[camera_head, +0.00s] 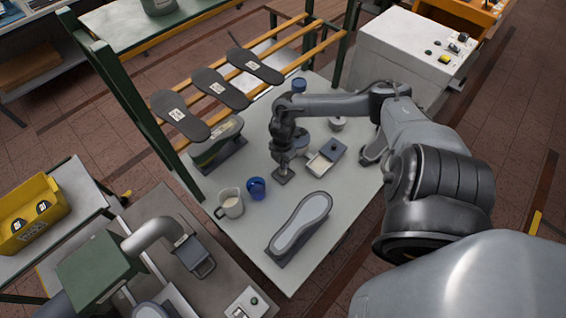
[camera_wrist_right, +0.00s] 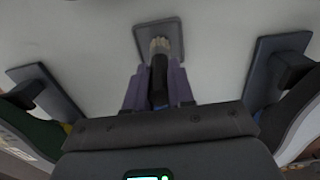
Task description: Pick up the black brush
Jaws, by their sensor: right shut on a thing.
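The black brush (camera_wrist_right: 158,78) shows in the right wrist view, with a dark handle and pale bristles at its far end. My right gripper (camera_wrist_right: 158,70) is shut on the brush handle, one finger on each side. The bristle end is over a small grey plate (camera_wrist_right: 159,28); I cannot tell whether it touches it. In the head view my right gripper (camera_head: 284,165) is right above that small plate (camera_head: 284,177) on the pale table, and the brush is too small to make out there. My left gripper is not in view.
On the table (camera_head: 250,250) are a shoe last with a sole (camera_head: 301,225), a white mug (camera_head: 230,203), a blue cup (camera_head: 257,188) and an open box (camera_head: 325,158). Dark soles (camera_head: 219,88) lie on a rack behind.

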